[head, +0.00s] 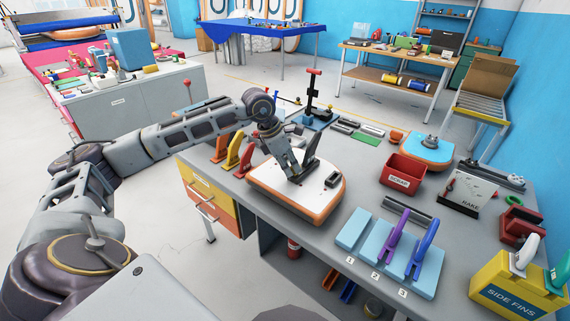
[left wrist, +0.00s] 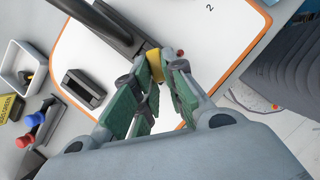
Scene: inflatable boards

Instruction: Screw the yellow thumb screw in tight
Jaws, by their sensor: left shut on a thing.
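The yellow thumb screw (left wrist: 155,64) shows between my left gripper's fingertips in the left wrist view, beside the foot of a dark upright fin (left wrist: 112,25). My left gripper (left wrist: 157,72) is shut on it, with green pads at the fingers. In the head view my left gripper (head: 295,173) points down at the white board with orange rim (head: 318,210), and the screw is hidden there. The fin (head: 309,152) stands just right of the gripper. How deep the screw sits cannot be told. My right gripper is in neither view.
A black slotted block (head: 333,180) lies on the board's right part. A red bin (head: 403,175) and blue pads (head: 372,240) with purple and blue fins stand to the right on the grey bench. Orange and red fins (head: 232,150) stand close left of the board.

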